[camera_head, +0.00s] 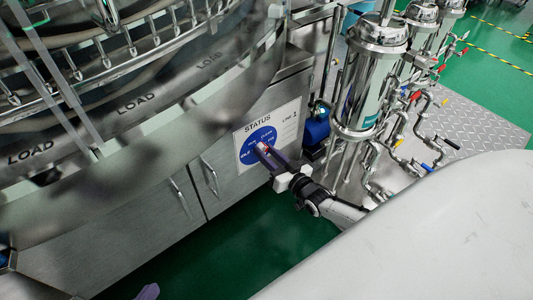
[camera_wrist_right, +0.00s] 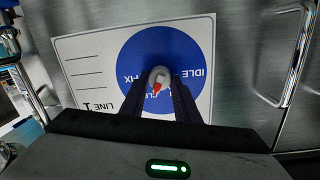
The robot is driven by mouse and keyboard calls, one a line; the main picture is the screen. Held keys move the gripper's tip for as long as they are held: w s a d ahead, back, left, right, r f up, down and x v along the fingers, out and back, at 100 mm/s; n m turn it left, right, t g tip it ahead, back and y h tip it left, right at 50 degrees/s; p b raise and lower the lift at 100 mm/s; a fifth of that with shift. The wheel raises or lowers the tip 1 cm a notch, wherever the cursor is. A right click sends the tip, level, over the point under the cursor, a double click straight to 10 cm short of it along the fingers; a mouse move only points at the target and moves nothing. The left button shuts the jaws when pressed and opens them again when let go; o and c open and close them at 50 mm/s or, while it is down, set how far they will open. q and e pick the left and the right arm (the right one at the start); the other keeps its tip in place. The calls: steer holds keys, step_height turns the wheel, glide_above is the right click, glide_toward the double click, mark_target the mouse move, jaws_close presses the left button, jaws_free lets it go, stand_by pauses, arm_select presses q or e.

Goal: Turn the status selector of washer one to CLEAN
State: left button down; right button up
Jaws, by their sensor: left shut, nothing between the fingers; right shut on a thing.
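The status panel (camera_head: 244,138) is a white plate with a blue disc, marked STATUS and LINE 1, on the washer's steel front. The selector knob (camera_wrist_right: 159,76) is pale with a red pointer, at the disc's middle. In the right wrist view its red mark points down and slightly left; that picture shows the lettering upside down. IDLE is readable; other labels, including any CLEAN, are partly hidden or too small. My right gripper (camera_head: 264,149) is shut on the knob, a dark finger on each side. A purplish tip of my left gripper (camera_head: 148,292) shows at the bottom edge, shut and empty.
Cabinet doors with bar handles (camera_head: 209,176) lie left of the panel. The large round washer frame marked LOAD (camera_head: 136,103) fills the upper left. Steel filter housings (camera_head: 372,80) and piping stand at right, with a blue device (camera_head: 316,127) beside the panel.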

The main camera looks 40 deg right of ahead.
steer(key=shift+m, duration=0.4)
steer(key=o, duration=1)
steer(key=shift+o, duration=0.2)
steer(key=shift+s, duration=0.2)
arm_select(q)
steer(key=a+f+p, duration=0.1)
steer(key=p, duration=0.1)
steer(key=a+f+y+p, duration=0.1)
steer(key=p, duration=0.1)
steer(key=shift+s+a+f+g+y, duration=0.1)
steer(key=shift+s+a+g+y, duration=0.1)
steer(key=shift+s+g+y, duration=0.15)
arm_select(e)
steer(key=s, duration=1)
steer(key=shift+d+r, duration=0.2)
steer(key=shift+r, duration=0.25)
arm_select(q)
steer(key=shift+s, duration=0.1)
arm_select(e)
steer(key=shift+w, duration=0.1)
